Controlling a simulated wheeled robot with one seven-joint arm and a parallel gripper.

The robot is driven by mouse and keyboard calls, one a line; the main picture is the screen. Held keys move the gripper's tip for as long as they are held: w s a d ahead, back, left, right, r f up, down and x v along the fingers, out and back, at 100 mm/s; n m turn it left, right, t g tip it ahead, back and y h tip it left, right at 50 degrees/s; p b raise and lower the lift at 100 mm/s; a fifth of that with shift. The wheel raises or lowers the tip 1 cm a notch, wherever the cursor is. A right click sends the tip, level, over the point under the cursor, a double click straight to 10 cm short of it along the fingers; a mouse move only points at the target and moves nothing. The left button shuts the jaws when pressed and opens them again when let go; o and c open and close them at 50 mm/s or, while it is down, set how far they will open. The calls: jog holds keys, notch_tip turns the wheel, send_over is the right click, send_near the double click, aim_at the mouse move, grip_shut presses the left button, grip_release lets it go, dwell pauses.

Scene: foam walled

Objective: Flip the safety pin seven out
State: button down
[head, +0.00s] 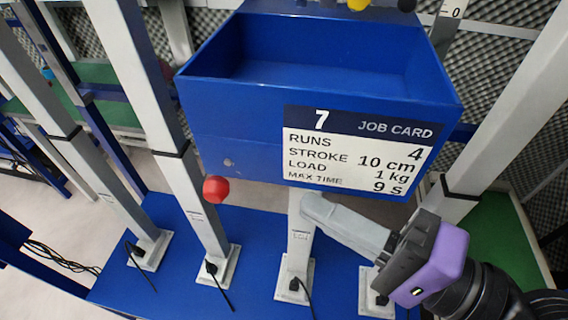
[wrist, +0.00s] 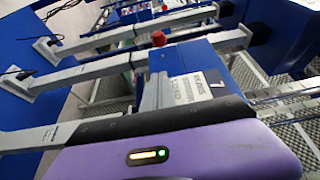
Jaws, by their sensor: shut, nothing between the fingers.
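A red ball knob (head: 215,189), which looks like the safety pin's end, sits at the lower left of the blue bin (head: 225,120) marked 7. It also shows in the wrist view as a red knob (wrist: 158,39) beyond the purple gripper body. The pin's shaft is not clearly visible. My gripper (head: 310,206) is shut and empty, below the job card and to the right of the red knob, apart from it in the picture. Its grey fingers point left, in front of a post.
The job card (head: 358,150) on the bin's front reads 7. Grey posts (head: 180,170) stand on a blue base (head: 180,270), with black cables at their feet. The bin's visible inside is empty. Dark foam walls (head: 520,60) are behind.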

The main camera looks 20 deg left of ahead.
jog(key=shift+s+d+r+n+g, duration=0.15)
jog(key=shift+s+r+n+g, duration=0.1)
jog(key=shift+r+g, duration=0.2)
jog(key=shift+s+d+r+n+g, duration=0.1)
jog(key=shift+r+n+g, duration=0.15)
jog(key=shift+r+g, duration=0.15)
jog(key=a, duration=0.6)
jog(key=w+a+p, duration=0.1)
jog(key=a, duration=0.3)
